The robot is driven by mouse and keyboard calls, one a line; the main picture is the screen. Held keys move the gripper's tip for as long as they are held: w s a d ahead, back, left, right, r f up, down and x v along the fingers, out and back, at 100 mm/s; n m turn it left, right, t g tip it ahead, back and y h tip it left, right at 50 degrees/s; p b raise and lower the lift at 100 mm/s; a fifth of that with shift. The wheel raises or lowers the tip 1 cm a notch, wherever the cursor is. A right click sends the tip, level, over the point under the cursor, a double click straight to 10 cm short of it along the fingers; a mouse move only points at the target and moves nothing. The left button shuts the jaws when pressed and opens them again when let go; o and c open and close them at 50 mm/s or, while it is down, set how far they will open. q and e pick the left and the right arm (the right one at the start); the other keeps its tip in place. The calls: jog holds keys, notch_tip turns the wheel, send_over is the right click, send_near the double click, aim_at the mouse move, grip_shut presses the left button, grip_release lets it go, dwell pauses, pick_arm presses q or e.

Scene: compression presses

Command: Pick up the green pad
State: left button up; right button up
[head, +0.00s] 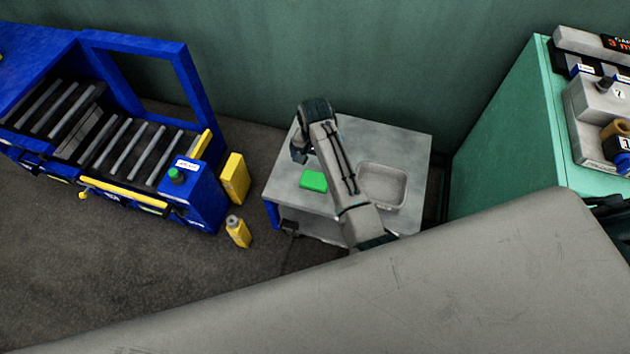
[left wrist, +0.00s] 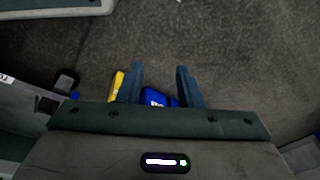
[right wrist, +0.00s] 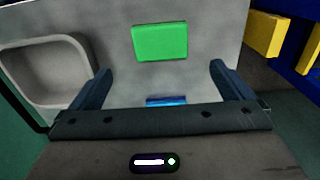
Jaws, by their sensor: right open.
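The green pad (head: 313,180) lies flat on the grey table (head: 400,139), left of the tray. In the right wrist view the pad (right wrist: 160,42) sits beyond the fingertips, near the middle, with clear table around it. My right gripper (right wrist: 160,80) is open and empty, facing the pad; in the head view it (head: 299,152) hangs just behind the pad, not touching it. My left gripper (left wrist: 160,72) shows only in its wrist view, its fingers apart with a narrower gap, over dark floor, with nothing seen held.
A shallow grey tray (head: 383,186) sits right of the pad, partly behind my right arm. A small blue strip (right wrist: 167,101) shows near my right gripper's base. Left of the table stand a blue roller press (head: 206,197), a yellow block (head: 234,178) and a yellow bottle (head: 238,232).

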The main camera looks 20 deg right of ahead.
aim_at(315, 179)
notch_tip(315, 179, down, 9)
jog(key=shift+b, duration=0.55)
jog(key=shift+f, duration=0.5)
pick_arm(q)
jog(key=r, duration=0.2)
jog(key=w+r, duration=0.1)
jog(key=shift+d+r, duration=0.1)
jog(key=shift+r, duration=0.25)
pick_arm(e)
jog(key=c, duration=1)
pick_arm(q)
jog(key=shift+w, duration=0.1)
pick_arm(e)
jog(key=shift+o, duration=0.2)
